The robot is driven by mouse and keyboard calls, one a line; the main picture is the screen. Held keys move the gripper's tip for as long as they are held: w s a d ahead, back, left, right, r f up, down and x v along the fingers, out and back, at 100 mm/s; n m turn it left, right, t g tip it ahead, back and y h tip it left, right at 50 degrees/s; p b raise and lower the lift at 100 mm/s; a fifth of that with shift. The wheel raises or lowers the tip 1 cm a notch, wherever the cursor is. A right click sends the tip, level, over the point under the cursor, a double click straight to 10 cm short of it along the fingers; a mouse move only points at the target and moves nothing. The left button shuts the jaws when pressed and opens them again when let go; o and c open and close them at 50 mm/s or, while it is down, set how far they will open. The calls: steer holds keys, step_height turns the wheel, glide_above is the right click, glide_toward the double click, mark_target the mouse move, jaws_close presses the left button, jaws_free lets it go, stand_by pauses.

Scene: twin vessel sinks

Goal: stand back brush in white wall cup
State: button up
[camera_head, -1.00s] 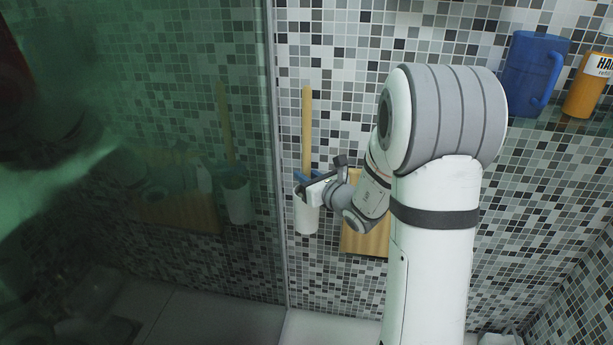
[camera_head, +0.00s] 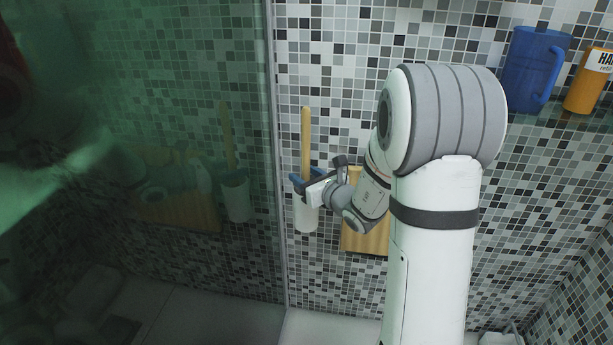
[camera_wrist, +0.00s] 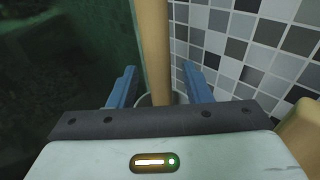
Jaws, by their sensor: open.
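The back brush (camera_head: 306,138) stands upright, its long wooden handle rising from the white wall cup (camera_head: 305,218). The handle also shows in the wrist view (camera_wrist: 154,45), running down into the round rim of the cup (camera_wrist: 178,98). My gripper (camera_head: 307,178) is at the cup's mouth with its blue fingers open. In the wrist view one finger of my gripper (camera_wrist: 158,78) is on each side of the handle, with gaps on both sides. The brush's lower end is hidden inside the cup.
A glass panel (camera_head: 180,120) stands just left of the cup and reflects the scene. A wooden board (camera_head: 365,243) is to the right, behind my arm. A blue mug (camera_head: 530,70) and an orange bottle (camera_head: 585,92) are at the upper right.

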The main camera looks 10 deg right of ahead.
steer(key=p+v, duration=0.1)
steer(key=v, duration=0.7)
steer(key=shift+w, duration=0.1)
stand_by(0.5)
steer(key=s+a+r+n+g+y+p, duration=0.4)
steer(key=s+a+r+n+g+p, duration=0.75)
steer(key=s+a+n, duration=0.4)
steer(key=s+d+r+n+g+h+p, duration=0.1)
steer(key=s+d+r+n+h+p, duration=0.8)
steer(key=n, duration=0.6)
steer(key=d+r+h+p, duration=0.1)
steer(key=d+r, duration=0.1)
steer(key=d, duration=0.1)
steer(key=shift+d+r+n, duration=0.2)
steer(key=shift+r+n, duration=0.1)
steer(key=shift+n, duration=0.05)
steer(key=shift+s+d, duration=0.1)
steer(key=shift+d, duration=0.05)
steer(key=shift+c, duration=0.2)
